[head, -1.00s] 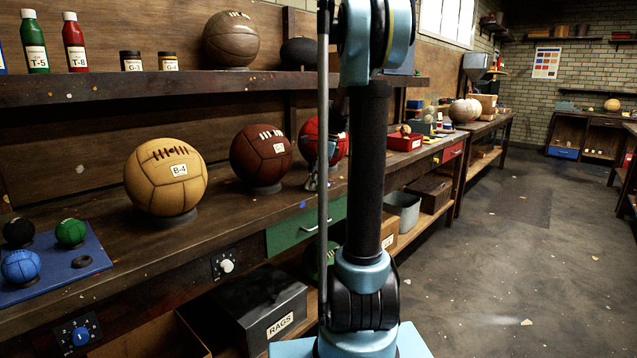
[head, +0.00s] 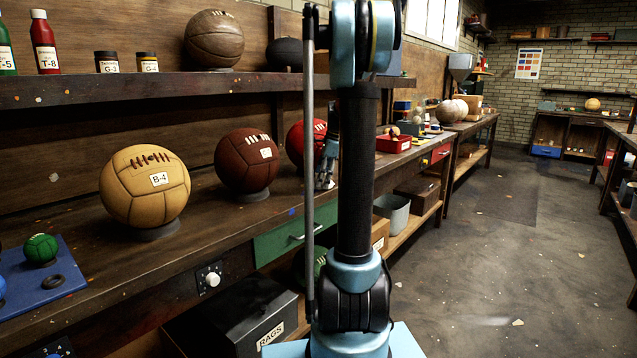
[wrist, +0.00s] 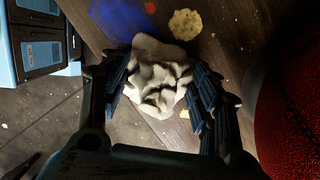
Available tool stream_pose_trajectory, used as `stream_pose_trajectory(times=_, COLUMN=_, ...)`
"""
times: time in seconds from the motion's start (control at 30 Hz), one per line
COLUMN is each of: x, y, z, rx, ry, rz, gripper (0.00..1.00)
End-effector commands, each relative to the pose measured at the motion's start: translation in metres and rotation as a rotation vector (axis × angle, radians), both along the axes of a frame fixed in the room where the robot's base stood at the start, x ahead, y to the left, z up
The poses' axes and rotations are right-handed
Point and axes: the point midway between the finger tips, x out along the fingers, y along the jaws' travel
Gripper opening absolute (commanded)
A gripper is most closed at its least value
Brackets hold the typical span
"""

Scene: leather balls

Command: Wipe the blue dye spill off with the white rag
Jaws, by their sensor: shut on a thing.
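The white rag (wrist: 160,78) is bunched between the fingers of my gripper (wrist: 162,88), which is shut on it just over the wooden bench top. The blue dye spill (wrist: 122,18) is a flat blue patch ahead and to the left of the rag in the wrist view, cut off by the top of the picture. The rag looks apart from most of it; I cannot tell if their edges touch. In the head view my gripper (head: 326,182) is beside the red ball, partly behind my arm, and the rag cannot be made out.
The red ball (wrist: 292,105) is close to the right of my gripper. A yellow sponge-like piece (wrist: 185,24) lies ahead. A maroon ball (head: 247,164) and a tan ball (head: 145,187) stand farther left. A red tray (head: 394,144) is to the right.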

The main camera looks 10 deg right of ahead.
Motion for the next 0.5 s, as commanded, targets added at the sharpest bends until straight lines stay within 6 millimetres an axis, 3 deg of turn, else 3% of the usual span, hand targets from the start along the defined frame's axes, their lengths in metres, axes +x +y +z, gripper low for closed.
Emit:
stream_pose_trajectory(times=0.03, x=-0.002, y=0.0, z=0.013, rx=0.0, ry=0.0, rz=0.0, gripper=0.27)
stream_pose_trajectory(times=0.5, x=-0.002, y=-0.003, z=0.055, rx=0.0, ry=0.0, rz=-0.004, gripper=0.27)
